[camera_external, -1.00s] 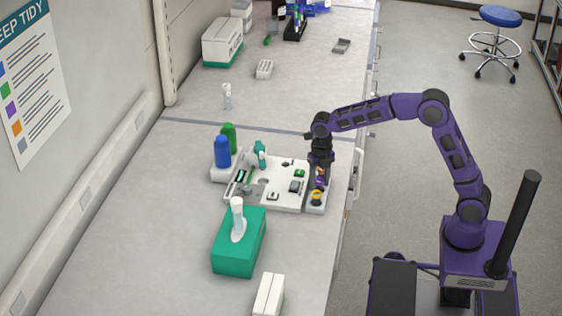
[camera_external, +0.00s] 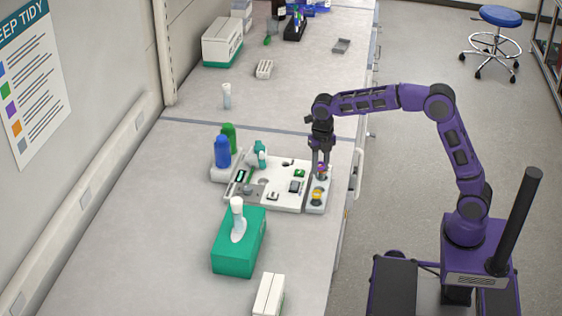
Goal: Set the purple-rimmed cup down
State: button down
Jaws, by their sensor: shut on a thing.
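My gripper (camera_external: 320,164) points down over the back end of a narrow white tray (camera_external: 316,209) near the bench's right edge. Its fingers are shut on the small purple-rimmed cup (camera_external: 321,170), which is partly hidden between them. The cup is tiny in this view, and I cannot tell whether its base touches the tray. A yellow cup (camera_external: 316,195) stands in the front part of the same tray, apart from my fingers.
A white instrument board (camera_external: 280,197) adjoins the tray on its left. Blue (camera_external: 222,152) and green (camera_external: 229,135) bottles stand farther left. A green tissue box (camera_external: 238,242) is in front. Bare bench lies behind the board.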

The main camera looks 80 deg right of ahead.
aim_at(319, 179)
notch_tip(319, 179, up, 3)
jog(key=shift+r, duration=0.15)
jog(key=shift+w+a+r+p, duration=0.1)
jog(key=shift+w+a+p, duration=0.05)
jog(key=shift+a+p, duration=0.15)
jog(key=w+a+p, duration=0.3)
jog(key=a, duration=1.6)
jog(key=w+a+p, duration=0.2)
jog(key=a+p, duration=0.1)
jog(key=a, duration=1.6)
jog(key=shift+f+b, duration=0.65)
jog(key=shift+f, duration=4.65)
